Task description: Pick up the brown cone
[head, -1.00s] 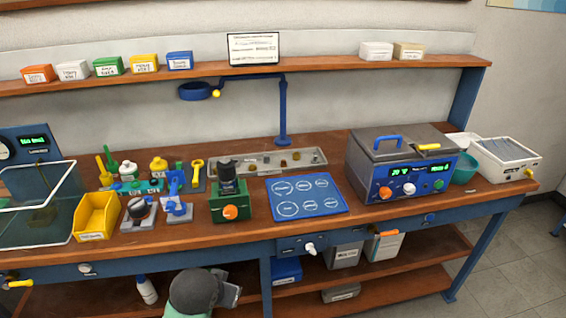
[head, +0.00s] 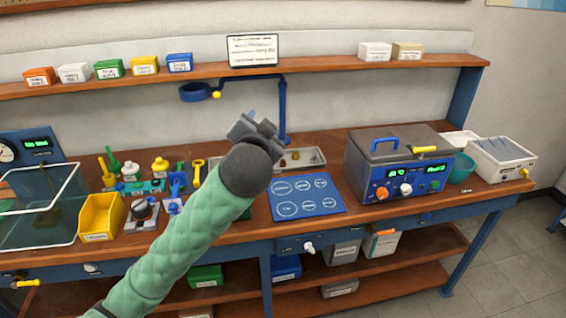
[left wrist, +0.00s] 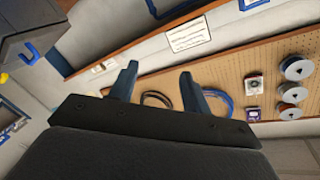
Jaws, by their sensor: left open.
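My left gripper (head: 256,126) is raised above the bench, in front of the back part of the worktop. In the left wrist view its two fingers (left wrist: 157,75) are spread apart with nothing between them. A shallow metal tray (head: 297,166) lies at the back of the bench, right of my gripper, holding small brownish parts (head: 315,157). They are too small to tell whether one is the brown cone. My gripper and arm hide the tray's left part. My right gripper is in neither view.
A blue mat (head: 305,196) with marked circles lies in front of the tray. A blue post (head: 283,110) with a ring arm stands behind it. A grey and blue bath unit (head: 385,165) stands to the right. A yellow bin (head: 101,217) and small tools crowd the left.

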